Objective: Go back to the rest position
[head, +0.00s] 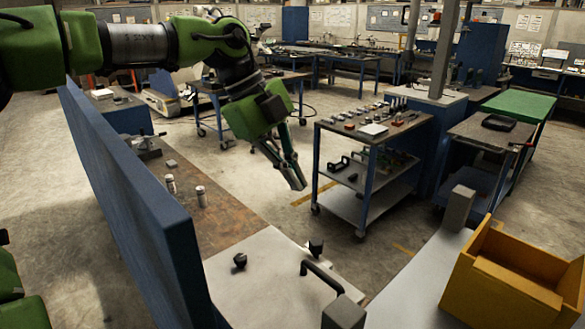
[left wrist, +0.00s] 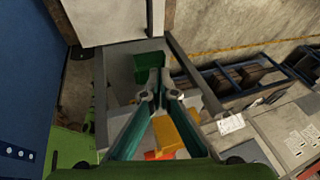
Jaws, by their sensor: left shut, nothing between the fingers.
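My left gripper (head: 296,186) hangs in mid-air at the end of the green and grey left arm, pointing down and to the right. Its two long fingers are closed together with nothing between them. In the left wrist view the fingers (left wrist: 160,82) meet at their tips in the middle of the picture. In the head view the gripper appears above and beyond the grey-white work surface (head: 262,278), apart from the things there. My right gripper is not seen in either view.
A tall blue panel (head: 130,185) stands along the left. A yellow bin (head: 510,283) is at lower right, and a black handle (head: 322,276) rises from the near surface. Two small cylinders (head: 201,196) stand on the brown top. A tool cart (head: 372,135) stands beyond; open floor lies between.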

